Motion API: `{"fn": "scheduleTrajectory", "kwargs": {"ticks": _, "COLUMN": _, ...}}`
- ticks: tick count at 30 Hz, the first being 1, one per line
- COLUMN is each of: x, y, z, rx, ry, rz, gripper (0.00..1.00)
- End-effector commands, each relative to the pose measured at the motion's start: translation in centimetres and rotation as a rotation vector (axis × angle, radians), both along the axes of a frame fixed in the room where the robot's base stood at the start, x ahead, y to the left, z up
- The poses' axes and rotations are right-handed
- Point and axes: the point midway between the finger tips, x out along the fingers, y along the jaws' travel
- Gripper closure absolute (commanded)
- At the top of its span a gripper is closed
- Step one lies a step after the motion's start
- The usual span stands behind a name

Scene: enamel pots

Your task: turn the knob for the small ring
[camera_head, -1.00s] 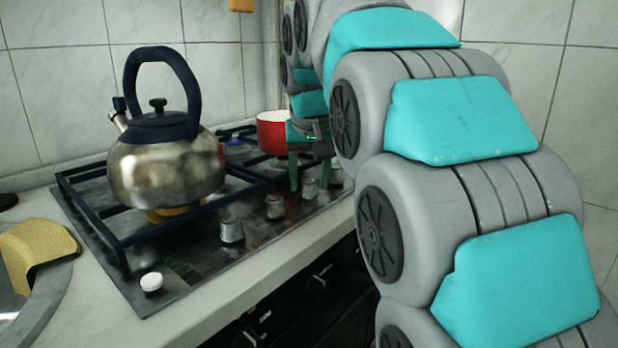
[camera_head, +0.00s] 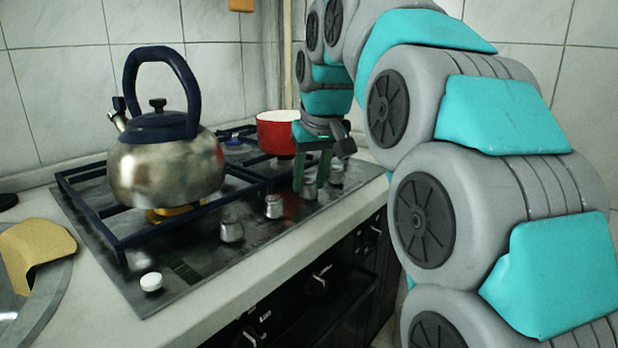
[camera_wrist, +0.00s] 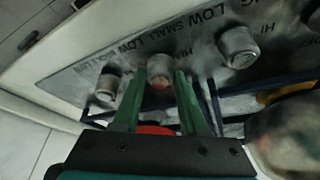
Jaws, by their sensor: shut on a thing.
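My gripper (camera_head: 312,182) points down at the front strip of the stove, with its two green fingers around a silver knob (camera_head: 309,190), the second from the right in the head view. In the wrist view my gripper (camera_wrist: 158,74) has its fingertips on both sides of this knob (camera_wrist: 160,74), shut on it. The fingers partly hide the knob in the head view. Printed words, including SMALL, LOW and HI, run beside the knobs in the wrist view. I cannot tell how far the knob is turned.
Neighbouring knobs stand close on both sides (camera_head: 274,206) (camera_head: 337,171). A red pot (camera_head: 277,134) stands just behind my gripper. A steel kettle (camera_head: 165,172) sits on the left burner. The space before the counter is free.

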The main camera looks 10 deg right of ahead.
Motion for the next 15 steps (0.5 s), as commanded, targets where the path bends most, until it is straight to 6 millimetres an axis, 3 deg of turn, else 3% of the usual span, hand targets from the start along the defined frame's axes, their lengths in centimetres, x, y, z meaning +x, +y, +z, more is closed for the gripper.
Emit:
{"fn": "scheduleTrajectory", "kwargs": {"ticks": 6, "x": 0.06, "y": -0.08, "z": 0.06, "rx": 0.000, "ry": -0.003, "rz": 0.136, "gripper": 1.00}}
{"fn": "scheduleTrajectory", "kwargs": {"ticks": 15, "x": 0.06, "y": -0.09, "z": 0.06, "rx": -0.001, "ry": -0.003, "rz": 0.151, "gripper": 1.00}}
